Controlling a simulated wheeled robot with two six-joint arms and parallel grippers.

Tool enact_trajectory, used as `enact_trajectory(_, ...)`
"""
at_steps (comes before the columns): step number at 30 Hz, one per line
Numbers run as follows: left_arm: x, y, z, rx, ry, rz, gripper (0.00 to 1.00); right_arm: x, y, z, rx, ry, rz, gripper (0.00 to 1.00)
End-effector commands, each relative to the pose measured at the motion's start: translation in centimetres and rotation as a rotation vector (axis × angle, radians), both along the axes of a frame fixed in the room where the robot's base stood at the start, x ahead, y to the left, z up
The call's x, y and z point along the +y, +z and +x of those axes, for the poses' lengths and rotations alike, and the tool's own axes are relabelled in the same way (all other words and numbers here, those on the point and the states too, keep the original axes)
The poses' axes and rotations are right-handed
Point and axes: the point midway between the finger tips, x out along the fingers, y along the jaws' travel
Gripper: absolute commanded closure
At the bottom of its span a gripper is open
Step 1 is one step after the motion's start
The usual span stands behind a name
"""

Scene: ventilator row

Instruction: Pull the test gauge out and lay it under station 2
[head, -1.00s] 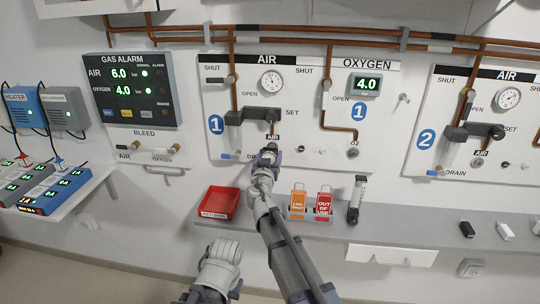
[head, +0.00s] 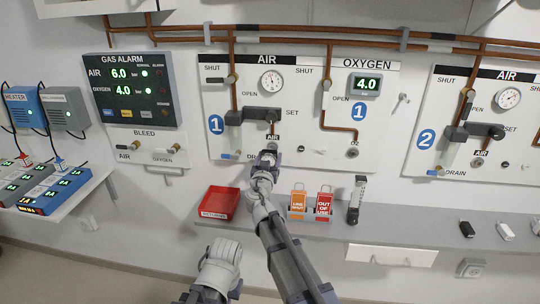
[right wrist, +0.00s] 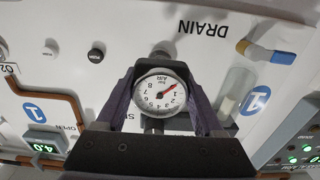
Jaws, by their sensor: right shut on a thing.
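The test gauge (right wrist: 160,95), a round white dial with a red needle, sits between the two fingers of my right gripper (right wrist: 163,85) in the right wrist view. The fingers are shut on it. In the head view my right gripper (head: 266,158) is at the lower edge of the station 1 panel (head: 300,110), below the AIR label, and hides the gauge. I cannot tell whether the gauge touches the outlet behind it. The station 2 panel (head: 452,143) is at the right, with the grey shelf (head: 420,226) below it.
The shelf between flowmeter and black block is clear.

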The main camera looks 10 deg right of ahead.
Motion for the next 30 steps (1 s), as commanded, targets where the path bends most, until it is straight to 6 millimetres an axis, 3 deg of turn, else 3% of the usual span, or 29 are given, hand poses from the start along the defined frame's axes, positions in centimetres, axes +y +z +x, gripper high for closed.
enact_trajectory(30,0.0,0.0,0.0,0.000,0.000,0.000,1.00,0.4,0.0,-1.4,0.000,0.001,0.000,1.00)
